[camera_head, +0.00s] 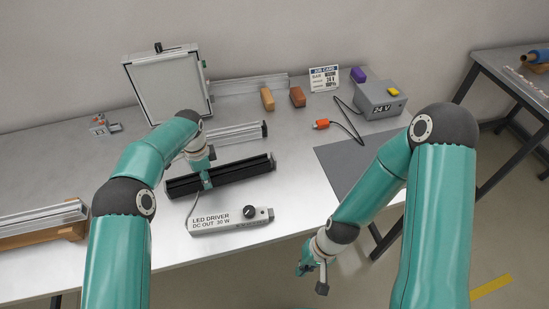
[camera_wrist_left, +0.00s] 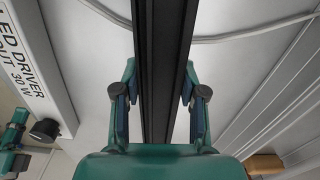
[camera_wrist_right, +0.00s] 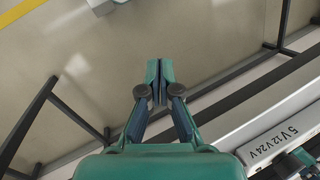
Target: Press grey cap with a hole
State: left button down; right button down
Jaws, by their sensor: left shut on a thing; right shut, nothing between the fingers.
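A long black bar (camera_head: 243,168) with a channel lies on the table. My left gripper (camera_head: 206,181) reaches down over its middle and is shut on it. In the left wrist view the black bar (camera_wrist_left: 165,60) runs lengthwise between the two fingers (camera_wrist_left: 160,112). My right gripper (camera_head: 312,272) hangs past the table's front edge, shut and empty. In the right wrist view its fingertips (camera_wrist_right: 159,82) meet above the floor. I cannot pick out a grey cap with a hole for certain in any view.
The LED driver box (camera_head: 231,221) lies in front of the bar. Aluminium profiles (camera_head: 236,134) and a framed light panel (camera_head: 167,86) are behind. A grey mat (camera_head: 338,165), 24 V box (camera_head: 381,101), orange connector (camera_head: 321,124) and wooden pieces (camera_head: 267,99) are right and back.

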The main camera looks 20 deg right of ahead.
aim_at(273, 161)
jog(key=w+d+r+m+y, duration=0.2)
jog(key=w+r, duration=0.3)
jog(key=r, duration=0.2)
jog(key=w+d+r+n+t, duration=0.1)
jog(key=w, duration=0.4)
jog(key=w+d+r+n+t, duration=0.1)
jog(key=w+d, duration=0.1)
jog(key=w, duration=0.2)
jog(key=w+d+r+n, duration=0.1)
jog(key=w+d+n, duration=0.1)
jog(key=w, duration=0.3)
jog(key=shift+w+r+t, duration=0.25)
jog(key=shift+w+t, duration=0.05)
jog(key=shift+t, duration=0.1)
jog(key=w+d+r+n+t, duration=0.1)
jog(key=w+d+r+n, duration=0.2)
jog(key=w, duration=0.7)
jog(key=d+r, duration=0.2)
jog(key=d, duration=0.1)
jog(key=shift+r+n+t, duration=0.15)
jog(key=shift+n+t, duration=0.15)
jog(key=shift+t, duration=0.1)
jog(key=x, duration=0.9)
jog(key=shift+a+f, duration=0.15)
jog(key=shift+f, duration=0.1)
jog(key=a, duration=0.3)
jog(key=shift+a+f, duration=0.1)
jog(key=shift+f, duration=0.05)
jog(key=shift+a, duration=0.45)
